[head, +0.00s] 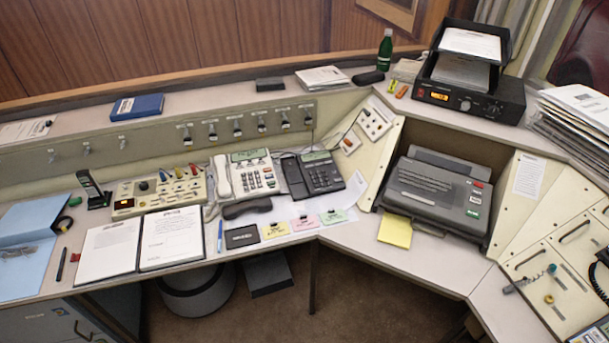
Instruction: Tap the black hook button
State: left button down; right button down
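A dark desk phone (322,174) stands on the console's middle, with a keypad and a small greenish display. The left side of this phone (294,178) looks like a bare dark cradle; a black hook button is too small to make out there. A black handset (246,207) lies on the desk in front of a white phone (254,176), apart from the dark phone. The white phone has its white handset (222,177) on its left side. Neither of my grippers is in view.
A control panel (160,192) and an open binder (140,244) lie left of the phones. Coloured cards (305,223) lie in front. A grey machine (436,196) stands to the right. A cordless handset (92,189) stands upright at far left. Space above the phones looks clear.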

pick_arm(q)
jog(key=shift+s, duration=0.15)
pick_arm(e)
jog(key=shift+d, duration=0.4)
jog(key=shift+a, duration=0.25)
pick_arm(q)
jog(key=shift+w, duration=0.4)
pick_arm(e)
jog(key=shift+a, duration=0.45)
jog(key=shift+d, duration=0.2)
